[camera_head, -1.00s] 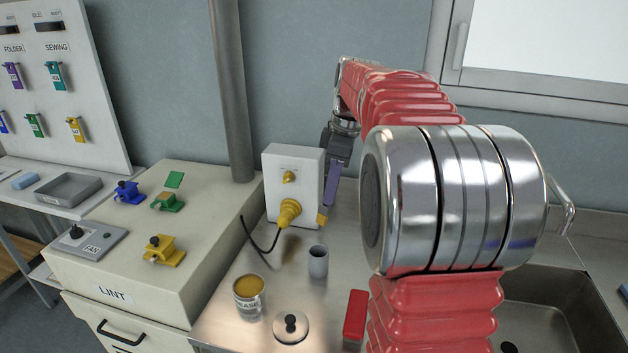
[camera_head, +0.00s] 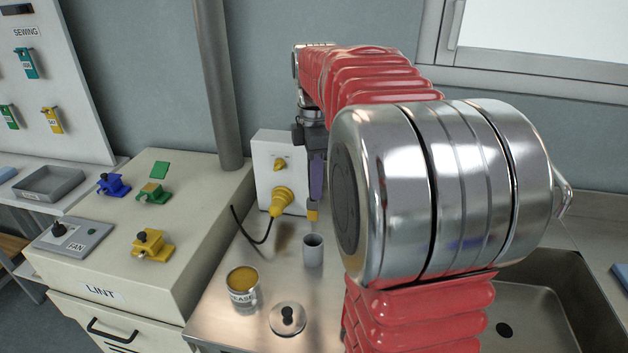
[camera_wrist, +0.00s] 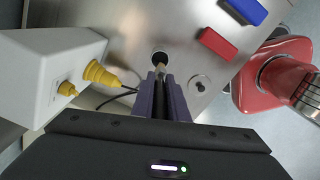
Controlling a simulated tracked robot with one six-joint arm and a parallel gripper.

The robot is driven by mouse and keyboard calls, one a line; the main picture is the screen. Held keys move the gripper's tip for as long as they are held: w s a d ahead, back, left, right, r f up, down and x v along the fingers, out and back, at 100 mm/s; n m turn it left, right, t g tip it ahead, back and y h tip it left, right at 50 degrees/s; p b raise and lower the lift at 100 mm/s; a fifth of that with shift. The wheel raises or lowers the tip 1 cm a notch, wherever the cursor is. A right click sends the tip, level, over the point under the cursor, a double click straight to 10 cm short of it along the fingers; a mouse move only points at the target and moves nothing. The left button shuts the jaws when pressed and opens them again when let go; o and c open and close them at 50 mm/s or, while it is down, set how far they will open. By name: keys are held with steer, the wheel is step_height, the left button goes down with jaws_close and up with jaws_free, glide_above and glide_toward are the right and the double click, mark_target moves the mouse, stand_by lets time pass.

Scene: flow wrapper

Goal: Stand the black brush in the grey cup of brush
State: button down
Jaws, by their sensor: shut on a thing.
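My gripper (camera_head: 314,212) hangs upright over the worktop, in front of the white box. In the wrist view its purple fingers (camera_wrist: 161,98) are shut on the brush (camera_wrist: 160,69), of which only a small part shows between them. In the head view a yellow tip shows below the fingers; the brush is hard to make out there. The grey cup (camera_head: 313,254) stands upright just below the gripper tip, apart from it. In the wrist view the cup's dark opening (camera_wrist: 159,54) lies just beyond the fingertips.
A grease can (camera_head: 243,294) and a round lid with a black knob (camera_head: 287,322) stand left of and before the cup. The white box (camera_head: 265,160) with a yellow plug (camera_head: 284,201) is behind. Red (camera_wrist: 217,43) and blue (camera_wrist: 246,11) blocks lie on the worktop.

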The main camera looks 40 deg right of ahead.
mark_target(315, 219)
steer(key=shift+f, duration=5.65)
steer(key=c, duration=1.7)
jaws_free()
steer(key=shift+o, duration=0.2)
step_height(315, 219, up, 14)
steer(key=shift+f, duration=0.1)
steer(key=shift+a, duration=0.1)
